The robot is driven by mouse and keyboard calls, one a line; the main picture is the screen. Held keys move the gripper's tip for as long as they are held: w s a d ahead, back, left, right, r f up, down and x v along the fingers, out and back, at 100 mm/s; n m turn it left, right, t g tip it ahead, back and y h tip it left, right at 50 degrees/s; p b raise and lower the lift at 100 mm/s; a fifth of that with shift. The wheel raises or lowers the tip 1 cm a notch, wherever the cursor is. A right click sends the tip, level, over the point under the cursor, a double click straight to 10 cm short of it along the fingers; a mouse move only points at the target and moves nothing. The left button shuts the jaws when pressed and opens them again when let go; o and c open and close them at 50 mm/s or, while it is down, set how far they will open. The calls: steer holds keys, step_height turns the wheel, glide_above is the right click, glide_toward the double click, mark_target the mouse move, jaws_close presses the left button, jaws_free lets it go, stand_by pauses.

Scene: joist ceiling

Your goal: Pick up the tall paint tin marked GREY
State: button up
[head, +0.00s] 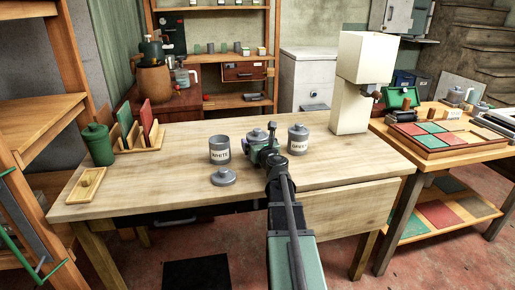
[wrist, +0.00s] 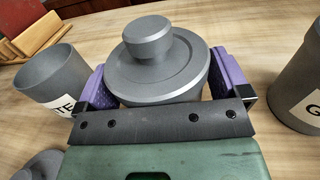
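My gripper (wrist: 165,80) has its two purple finger pads on either side of a lidded grey tin (wrist: 155,65) with a round knob. The pads stand close to the lid's edges, with a slight gap at the tin's body; I see no firm grip. This tin also shows in the head view (head: 258,135), partly behind my gripper; its label is hidden. To its right stands another lidded tin (head: 298,140), whose label starts with G; the rest is too small to read surely. Its side shows in the wrist view (wrist: 304,85).
An open tin marked WHITE (head: 219,151) stands left of my gripper, with a loose lid (head: 223,177) in front. A cream machine (head: 356,85) stands at the table's back right. A green canister (head: 98,144) and wooden rack are at the left.

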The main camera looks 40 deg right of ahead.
steer(key=c, duration=0.9)
steer(key=shift+r, duration=0.1)
step_height(320, 180, up, 20)
steer(key=p, duration=2)
